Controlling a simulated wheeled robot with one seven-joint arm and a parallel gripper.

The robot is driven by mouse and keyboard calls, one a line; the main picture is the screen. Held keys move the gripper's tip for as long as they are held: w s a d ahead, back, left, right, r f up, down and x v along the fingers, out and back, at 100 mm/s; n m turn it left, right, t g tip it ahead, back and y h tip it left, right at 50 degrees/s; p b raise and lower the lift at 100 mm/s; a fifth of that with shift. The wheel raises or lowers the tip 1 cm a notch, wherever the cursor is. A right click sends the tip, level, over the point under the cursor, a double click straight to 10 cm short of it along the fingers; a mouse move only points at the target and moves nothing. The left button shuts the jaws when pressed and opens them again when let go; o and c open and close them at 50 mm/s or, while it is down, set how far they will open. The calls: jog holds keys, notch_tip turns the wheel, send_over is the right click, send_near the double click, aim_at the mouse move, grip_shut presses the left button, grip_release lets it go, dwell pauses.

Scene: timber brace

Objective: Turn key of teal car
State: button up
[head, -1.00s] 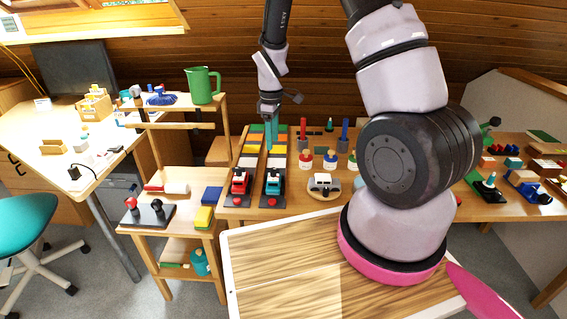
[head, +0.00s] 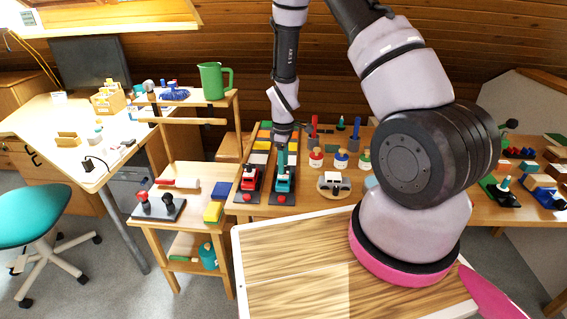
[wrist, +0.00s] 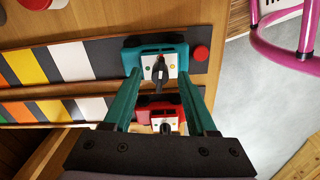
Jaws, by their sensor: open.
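The teal car (head: 284,182) sits at the front end of a dark board (head: 283,197) with coloured stripes on the wooden table, right of a red car (head: 249,178). My gripper (head: 287,150) is above the teal car, pointing down. In the wrist view, the teal car (wrist: 146,55) lies ahead of the open teal fingers (wrist: 158,85), with a dark key (wrist: 160,73) standing on its white top between them. The red car (wrist: 160,115) shows below it, with its own dark key (wrist: 166,128). In the head view the teal car's key is hidden.
A red round button (wrist: 200,53) is at the board's end by the teal car. A white toy car (head: 333,184) on a round base and several bottles (head: 341,159) stand to the right. A shelf with a green jug (head: 214,81) is to the left.

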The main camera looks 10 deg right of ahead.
grip_shut()
jog(key=shift+m, duration=0.3)
jog(key=m, duration=0.4)
jog(key=shift+m, duration=0.3)
jog(key=m, duration=0.4)
jog(key=shift+m, duration=0.3)
jog(key=m, duration=0.5)
jog(key=shift+m, duration=2.5)
